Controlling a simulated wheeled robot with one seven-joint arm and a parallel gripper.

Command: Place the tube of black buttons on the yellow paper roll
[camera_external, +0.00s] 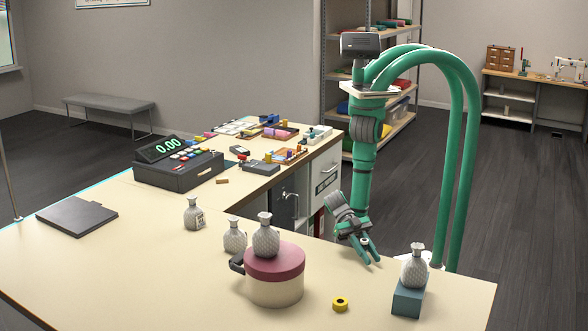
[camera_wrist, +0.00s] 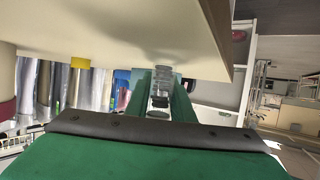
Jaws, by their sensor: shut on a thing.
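The yellow paper roll (camera_external: 340,304) is a small yellow ring with a dark centre, lying flat on the counter to the right of the lidded pot. It also shows as a yellow block in the wrist view (camera_wrist: 80,63), left of my fingers. My gripper (camera_external: 371,260) is at the counter's right edge, behind and to the right of the roll and apart from it. In the wrist view my green fingers are shut on the tube of black buttons (camera_wrist: 161,84), a clear tube with dark contents. In the external view the tube is too small to make out well.
A cream pot with a maroon lid (camera_external: 274,262) bears a patterned bottle (camera_external: 266,236). Another bottle stands on a blue block (camera_external: 408,300) to the right. Two more bottles, a cash register (camera_external: 178,165) and a dark folder (camera_external: 77,217) are farther left. The counter around the roll is clear.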

